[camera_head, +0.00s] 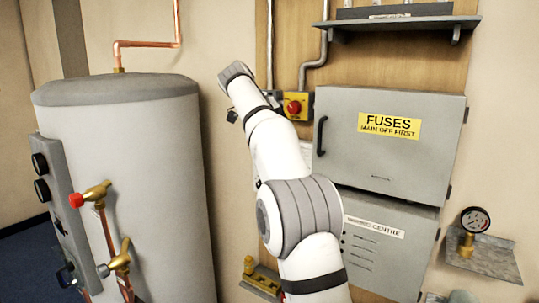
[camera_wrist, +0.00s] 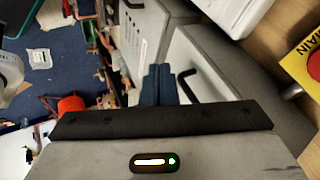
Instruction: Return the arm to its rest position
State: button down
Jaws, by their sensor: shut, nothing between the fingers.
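My arm rises through the middle of the head view, its white links in front of the grey cabinets and its wrist raised against the wall. A small dark part below the wrist shows there, but the fingers are not clear. In the wrist view my gripper (camera_wrist: 158,72) has its dark blue fingers together with nothing between them. Beyond them are the grey fuse box with its black handle (camera_wrist: 187,88) and other grey surfaces. The fuse box (camera_head: 390,165) is shut in the head view, right of my arm.
A large grey tank (camera_head: 160,150) with brass valves (camera_head: 97,192) stands left. A red button on a yellow box (camera_head: 294,106) is close to my forearm; it also shows in the wrist view (camera_wrist: 314,66). A shelf (camera_head: 400,22) is above, a gauge (camera_head: 475,220) right. Blue floor (camera_wrist: 60,60) holds clutter.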

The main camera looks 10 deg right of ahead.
jog(key=s+a+f+n+y, duration=0.2)
jog(key=s+f+n, duration=0.6)
jog(key=s, duration=0.4)
jog(key=s+a+f+n+t+y, duration=0.1)
jog(key=s+a+f+n+y, duration=0.1)
jog(key=s+f+n, duration=0.6)
jog(key=s+a+f+n+t+y, duration=0.1)
jog(key=s+a+f+n+y, duration=0.1)
jog(key=s+f+n, duration=0.7)
jog(key=s+y, duration=0.1)
jog(key=s, duration=0.6)
jog(key=shift+b, duration=0.4)
jog(key=c, duration=2.1)
grip_release()
jog(key=shift+a+f, duration=0.1)
